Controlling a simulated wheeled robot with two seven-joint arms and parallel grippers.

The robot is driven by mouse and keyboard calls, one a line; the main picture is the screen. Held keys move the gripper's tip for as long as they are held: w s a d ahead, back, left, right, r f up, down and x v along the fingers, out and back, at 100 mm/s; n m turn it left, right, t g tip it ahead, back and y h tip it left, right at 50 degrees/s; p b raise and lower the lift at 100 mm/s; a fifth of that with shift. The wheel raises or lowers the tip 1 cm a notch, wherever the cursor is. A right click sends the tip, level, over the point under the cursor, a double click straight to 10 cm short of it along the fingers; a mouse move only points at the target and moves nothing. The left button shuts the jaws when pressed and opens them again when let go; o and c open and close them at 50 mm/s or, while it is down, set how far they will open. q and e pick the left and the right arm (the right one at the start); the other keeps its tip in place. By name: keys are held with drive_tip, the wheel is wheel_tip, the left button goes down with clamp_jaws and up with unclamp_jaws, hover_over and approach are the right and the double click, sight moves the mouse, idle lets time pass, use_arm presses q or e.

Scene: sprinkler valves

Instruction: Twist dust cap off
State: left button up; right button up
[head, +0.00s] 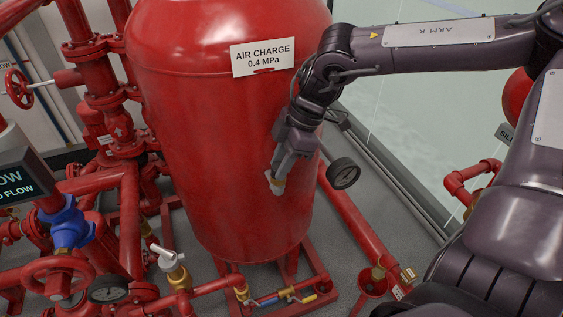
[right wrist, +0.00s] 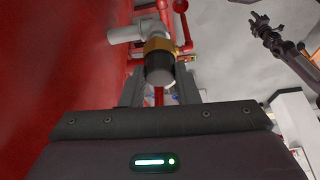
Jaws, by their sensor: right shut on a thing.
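My right gripper (head: 277,178) is at the lower right front of the big red tank (head: 215,130). In the right wrist view its two fingers stand on either side of a round black dust cap (right wrist: 160,70), and it is shut on it. The cap sits in line with a brass hex fitting (right wrist: 157,46) on a grey valve body (right wrist: 126,33). I cannot tell whether the cap has loosened. In the head view the gripper mostly hides the cap. A dark arm, likely my left, shows in the right wrist view (right wrist: 275,42), too small to read its jaws.
A black gauge (head: 344,173) stands just right of the gripper. A white sign (head: 263,57) is on the tank. Red pipes and a blue valve (head: 68,228) crowd the left. Small brass valves (head: 288,292) lie low in front. A glass wall is behind at right.

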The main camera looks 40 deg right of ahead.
sight(273, 168)
drive_tip(key=shift+n, duration=0.6)
drive_tip(key=shift+g, duration=0.3)
drive_tip(key=shift+w+n+g, duration=0.1)
drive_tip(key=shift+n+g, duration=0.4)
drive_tip(key=shift+n, duration=0.8)
drive_tip(key=o, duration=1.1)
drive_tip(key=shift+o, duration=0.2)
drive_tip(key=shift+r+p, duration=1)
drive_tip(key=shift+r, duration=1)
